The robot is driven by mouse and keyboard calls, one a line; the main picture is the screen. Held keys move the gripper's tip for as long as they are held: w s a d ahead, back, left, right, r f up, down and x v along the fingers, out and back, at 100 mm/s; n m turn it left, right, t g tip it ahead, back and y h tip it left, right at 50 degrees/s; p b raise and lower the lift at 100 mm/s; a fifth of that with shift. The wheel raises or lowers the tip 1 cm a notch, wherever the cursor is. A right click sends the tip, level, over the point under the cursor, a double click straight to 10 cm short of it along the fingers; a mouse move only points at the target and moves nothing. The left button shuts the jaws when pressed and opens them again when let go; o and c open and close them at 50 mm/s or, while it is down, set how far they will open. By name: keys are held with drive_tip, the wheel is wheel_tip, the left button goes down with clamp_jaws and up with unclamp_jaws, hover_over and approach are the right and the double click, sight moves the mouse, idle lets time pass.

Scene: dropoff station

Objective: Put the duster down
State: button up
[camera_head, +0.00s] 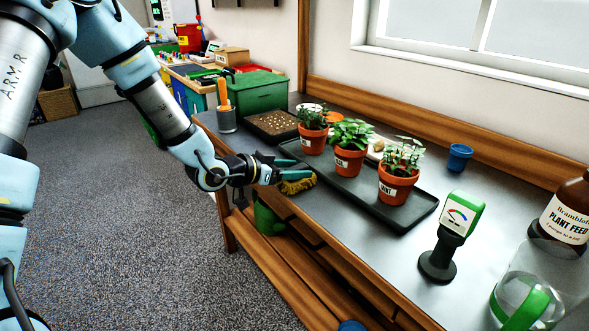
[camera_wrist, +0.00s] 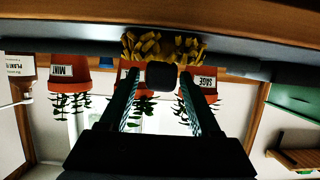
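The duster (camera_head: 298,183) has yellow-brown bristles and is at the front of the grey bench (camera_head: 330,217), beside the black plant tray (camera_head: 352,190). In the wrist view its bristles (camera_wrist: 190,45) lie beyond a dark, blocky handle end (camera_wrist: 161,76). My gripper (camera_head: 300,169) is low over the bench's front edge, right at the duster. Its two teal fingers stand apart on either side of the handle end, with narrow gaps showing. The fingers partly hide the duster in the head view, and I cannot see its underside clearly.
Potted herbs (camera_head: 350,148) stand in the tray just behind the duster. A green-headed meter (camera_head: 452,235), a blue cup (camera_head: 459,157) and a plant feed bottle (camera_head: 563,222) are to the right. A grey holder (camera_head: 227,121) is at the left.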

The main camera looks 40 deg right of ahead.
drive_tip(key=shift+r, duration=0.25)
drive_tip(key=b+v, duration=0.1)
drive_tip(key=v, duration=1.1)
drive_tip(key=shift+w+f, duration=0.1)
drive_tip(key=shift+f, duration=0.05)
drive_tip(key=w+a+f+n+t+y, duration=0.1)
drive_tip(key=w+a+n+t+y, duration=0.35)
drive_tip(key=a, duration=0.75)
drive_tip(key=w+a+f+n+t+y, duration=0.2)
drive_tip(key=w+a+n+y, duration=0.5)
drive_tip(key=a, duration=0.5)
drive_tip(key=s+a+r+n+g+y, duration=0.2)
drive_tip(key=s+a+n+g, duration=0.2)
drive_tip(key=a, duration=0.9)
drive_tip(key=s+n, duration=0.2)
drive_tip(key=s, duration=0.2)
drive_tip(key=shift+s+a+r, duration=0.2)
drive_tip(key=shift+a+r, duration=0.15)
drive_tip(key=shift+r, duration=0.05)
